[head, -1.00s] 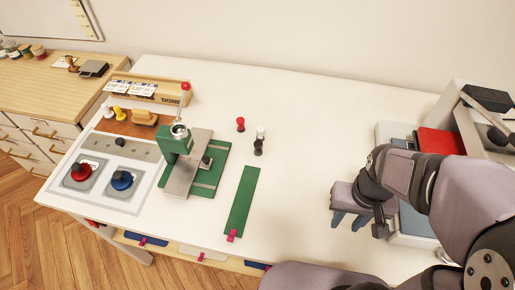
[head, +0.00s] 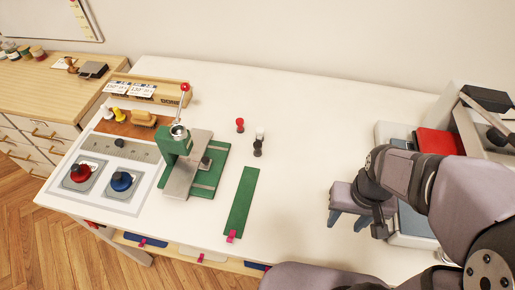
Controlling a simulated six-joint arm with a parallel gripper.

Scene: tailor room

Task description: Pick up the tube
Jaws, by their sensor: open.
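I cannot tell for sure which thing is the tube. A small upright yellow piece (head: 118,116) stands on the brown board at the left.
A green press (head: 176,148) with a raised lever stands left of the middle on the white table (head: 300,120). A flat green strip (head: 242,200) lies between it and my gripper. A grey machine with a red pad (head: 440,143) stands at the right, partly behind my arm.

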